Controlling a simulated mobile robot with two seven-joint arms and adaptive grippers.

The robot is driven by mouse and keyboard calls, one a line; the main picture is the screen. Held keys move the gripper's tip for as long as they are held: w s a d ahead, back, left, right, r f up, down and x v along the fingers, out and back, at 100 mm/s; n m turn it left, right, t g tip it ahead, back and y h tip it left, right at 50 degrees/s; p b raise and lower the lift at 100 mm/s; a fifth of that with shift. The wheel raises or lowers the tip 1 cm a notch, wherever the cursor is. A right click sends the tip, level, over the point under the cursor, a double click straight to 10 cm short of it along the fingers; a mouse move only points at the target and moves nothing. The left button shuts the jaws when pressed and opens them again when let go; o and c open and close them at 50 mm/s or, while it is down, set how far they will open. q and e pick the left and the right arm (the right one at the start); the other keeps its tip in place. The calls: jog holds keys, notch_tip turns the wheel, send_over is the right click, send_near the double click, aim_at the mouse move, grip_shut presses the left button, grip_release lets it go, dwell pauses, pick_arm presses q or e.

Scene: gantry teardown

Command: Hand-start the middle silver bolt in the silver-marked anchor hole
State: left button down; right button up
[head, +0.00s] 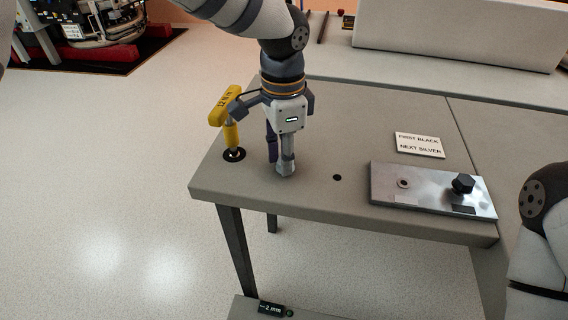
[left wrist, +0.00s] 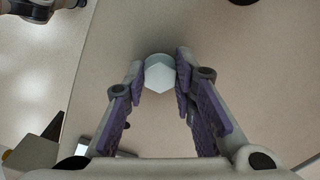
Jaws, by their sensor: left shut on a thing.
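My left gripper (head: 282,165) points down over the left part of the table, its fingertips close to the tabletop. In the left wrist view the gripper (left wrist: 160,80) is shut on a silver bolt (left wrist: 159,74), whose hexagonal head shows between the purple-padded fingers. The bolt's shank is hidden there. A metal plate (head: 425,197) lies to the right of the gripper. It has an open hole (head: 403,183) on its left and a black bolt (head: 463,184) standing on its right. My right arm shows at the right edge, but its gripper is out of view.
A yellow T-handled tool (head: 231,121) stands in a black ring (head: 234,155) just left of my left gripper. An empty dark hole (head: 337,177) lies between gripper and plate. A sign (head: 419,145) reads "FIRST BLACK NEXT SILVER". The table's front edge is near.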

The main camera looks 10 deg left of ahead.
pick_arm(q)
jog(key=shift+r+p, duration=0.75)
jog(key=shift+r, duration=2.9)
pick_arm(e)
jog(key=shift+w+r+t, duration=0.5)
jog(key=shift+w+r, duration=0.6)
jog(key=shift+w, duration=0.05)
